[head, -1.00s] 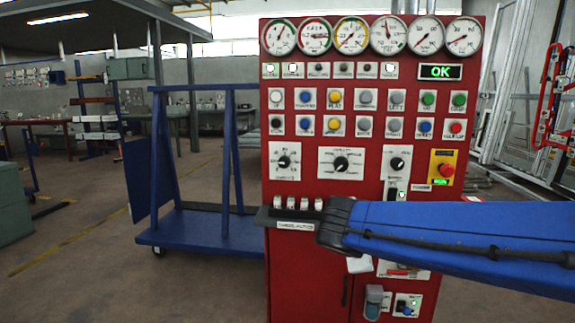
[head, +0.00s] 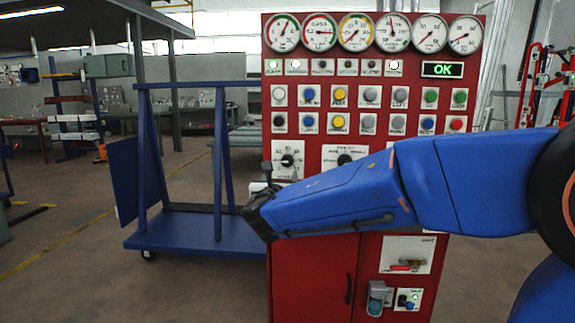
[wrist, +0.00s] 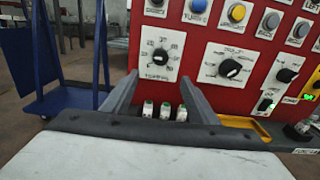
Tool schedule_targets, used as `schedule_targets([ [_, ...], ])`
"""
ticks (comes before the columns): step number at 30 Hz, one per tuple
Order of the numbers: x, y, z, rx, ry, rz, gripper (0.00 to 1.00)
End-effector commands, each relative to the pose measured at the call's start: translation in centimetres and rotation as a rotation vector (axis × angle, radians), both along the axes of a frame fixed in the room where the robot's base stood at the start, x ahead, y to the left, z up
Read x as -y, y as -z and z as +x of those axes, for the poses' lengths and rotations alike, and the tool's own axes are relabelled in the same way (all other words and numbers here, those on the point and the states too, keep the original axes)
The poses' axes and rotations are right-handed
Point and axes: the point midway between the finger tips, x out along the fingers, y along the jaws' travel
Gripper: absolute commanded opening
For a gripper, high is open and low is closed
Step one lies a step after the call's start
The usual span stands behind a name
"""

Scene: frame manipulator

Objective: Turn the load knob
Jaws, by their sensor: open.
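Three black rotary knobs on white dial plates sit in a row on the red control panel; their labels are too blurred for me to tell which is the load knob. The left knob (head: 287,160) also shows in the wrist view (wrist: 160,56). The middle knob (head: 345,158) also shows in the wrist view (wrist: 231,69). The right knob (wrist: 287,75) is hidden by my arm in the head view. My gripper (wrist: 160,78) is open and empty. In the wrist view its fingers are below the left knob, one to each side, apparently short of it.
Small white switches (wrist: 165,111) on a ledge lie below the left knob, between the fingers in the wrist view. A blue cart (head: 190,233) stands to the left.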

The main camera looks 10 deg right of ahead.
Motion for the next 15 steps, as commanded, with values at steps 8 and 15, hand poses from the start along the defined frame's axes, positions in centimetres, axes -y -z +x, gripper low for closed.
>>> schedule_targets([
  [8,1.7,0.1,4.4,-0.001,0.005,0.003,0.53],
  [15,2.9,0.1,8.5,-0.001,0.004,0.003,0.53],
])
